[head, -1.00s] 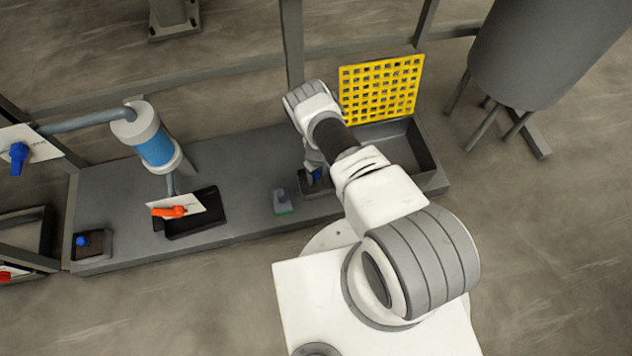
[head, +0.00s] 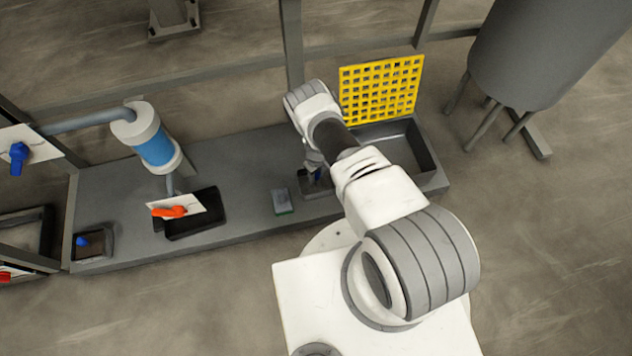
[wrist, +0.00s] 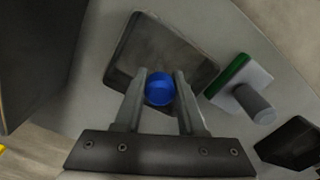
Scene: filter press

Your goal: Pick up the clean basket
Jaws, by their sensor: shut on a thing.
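A blue round knob (wrist: 160,88), probably the basket's handle, sits between the fingers of my gripper (wrist: 159,95) in the wrist view. My gripper is shut on it. The fingers stand over a dark square tray (wrist: 125,58), and the basket body under the knob cannot be made out. In the head view my gripper (head: 313,170) is low over the small tray at the bench's front, with the blue part (head: 318,175) at its tip. A second blue-topped piece (head: 82,241) sits in a dark tray at the far left; which basket is clean cannot be told.
A green-edged block with a grey handle (head: 282,201) lies left of my gripper on the grey bench (head: 245,165). A black tray (head: 190,226) and orange handle (head: 168,211) stand further left. A yellow grid (head: 380,90) rises behind an open basin (head: 425,150) at right.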

